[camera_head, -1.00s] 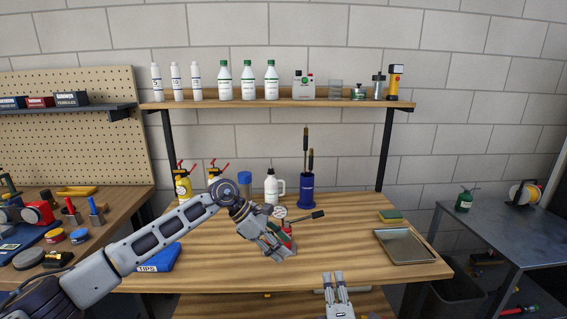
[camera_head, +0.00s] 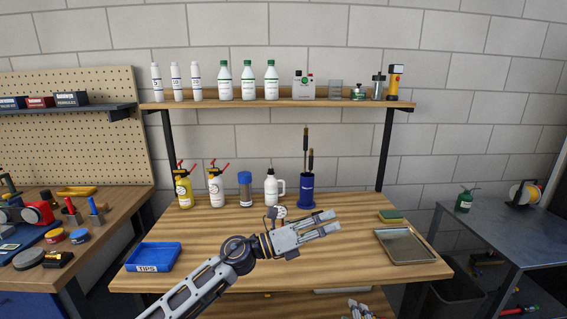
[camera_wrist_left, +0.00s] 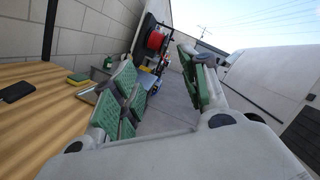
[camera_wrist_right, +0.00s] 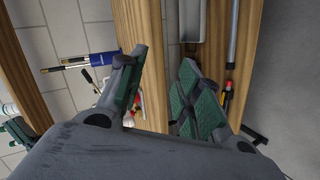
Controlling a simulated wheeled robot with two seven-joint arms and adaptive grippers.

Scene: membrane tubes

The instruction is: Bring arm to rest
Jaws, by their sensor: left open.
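My left gripper (camera_head: 333,223) reaches from the lower left over the table's middle, fingers pointing right and empty. In the left wrist view (camera_wrist_left: 160,88) its green-padded fingers stand wide apart with nothing between them. My right gripper (camera_head: 362,311) shows only partly at the bottom edge of the head view, in front of the table's front edge. In the right wrist view (camera_wrist_right: 163,88) its green-padded fingers are apart and nothing is held. The wooden table (camera_head: 190,265) lies below and behind the left arm.
A blue bin (camera_head: 153,257) is at the table's left; a metal tray (camera_head: 405,246) and a sponge (camera_head: 390,216) are at the right. Bottles and a blue holder (camera_head: 307,190) line the back. A dark flat object (camera_wrist_left: 18,91) lies on the table.

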